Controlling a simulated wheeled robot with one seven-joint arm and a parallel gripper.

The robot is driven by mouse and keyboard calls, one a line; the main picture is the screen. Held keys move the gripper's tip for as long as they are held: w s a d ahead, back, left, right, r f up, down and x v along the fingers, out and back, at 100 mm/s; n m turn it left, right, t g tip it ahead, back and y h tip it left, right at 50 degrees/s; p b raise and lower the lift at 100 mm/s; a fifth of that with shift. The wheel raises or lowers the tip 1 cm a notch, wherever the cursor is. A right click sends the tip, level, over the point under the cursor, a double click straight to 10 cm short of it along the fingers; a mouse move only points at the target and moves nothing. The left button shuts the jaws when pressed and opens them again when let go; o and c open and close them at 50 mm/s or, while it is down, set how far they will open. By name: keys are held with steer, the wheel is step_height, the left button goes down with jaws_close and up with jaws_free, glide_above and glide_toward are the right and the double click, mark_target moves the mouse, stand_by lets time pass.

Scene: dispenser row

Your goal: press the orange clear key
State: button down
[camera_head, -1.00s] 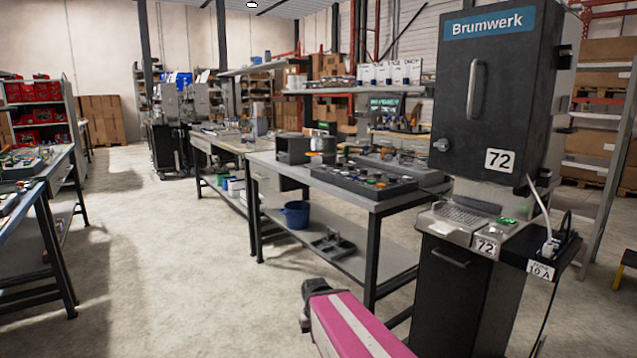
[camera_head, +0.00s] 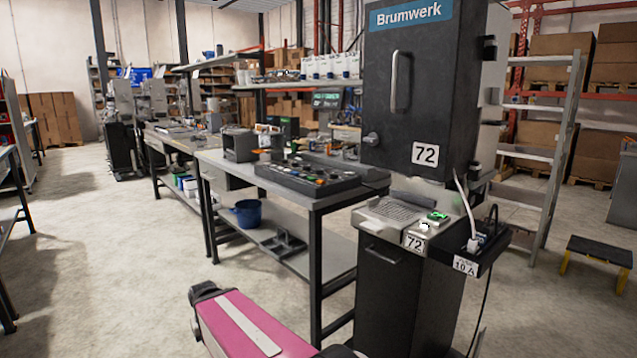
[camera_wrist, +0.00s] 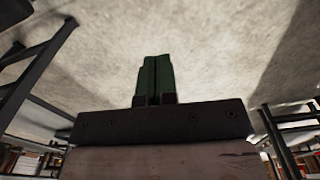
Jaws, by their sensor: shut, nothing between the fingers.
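The orange clear key cannot be made out in either view. A black dispenser (camera_head: 408,95) marked Brumwerk and 72 stands right of centre in the head view. Its front ledge carries a small panel with a green lit display (camera_head: 437,216), too small to read, and pale spots below it. My gripper (camera_wrist: 156,62) shows in the wrist view as two dark green fingers, shut together and empty over bare concrete floor. The head view shows my pink arm at the bottom, apart from the dispenser, but not my gripper's fingers.
A workbench (camera_head: 335,200) with a tray of small parts (camera_head: 335,187) stands left of the dispenser. A power box (camera_head: 468,262) with plug and cables juts from the dispenser's right side. A yellow-legged step stool (camera_head: 600,250) stands far right. The floor at left is open.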

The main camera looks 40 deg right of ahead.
steer(key=w+d+r+m+t+h, duration=0.1)
steer(key=w+d+r+h, duration=0.1)
steer(key=w+d+r, duration=0.75)
step_height(320, 180, up, 42)
steer(key=m+t+h, duration=0.1)
steer(key=m+h, duration=0.4)
steer(key=h, duration=0.2)
glide_above(319, 181)
steer(key=shift+w+d+f, duration=0.15)
steer(key=shift+d+f, duration=0.05)
steer(key=shift+f, duration=0.05)
steer(key=shift+f, duration=0.1)
steer(key=shift+f, duration=4.3)
steer(key=shift+f, duration=0.2)
steer(key=shift+f, duration=0.25)
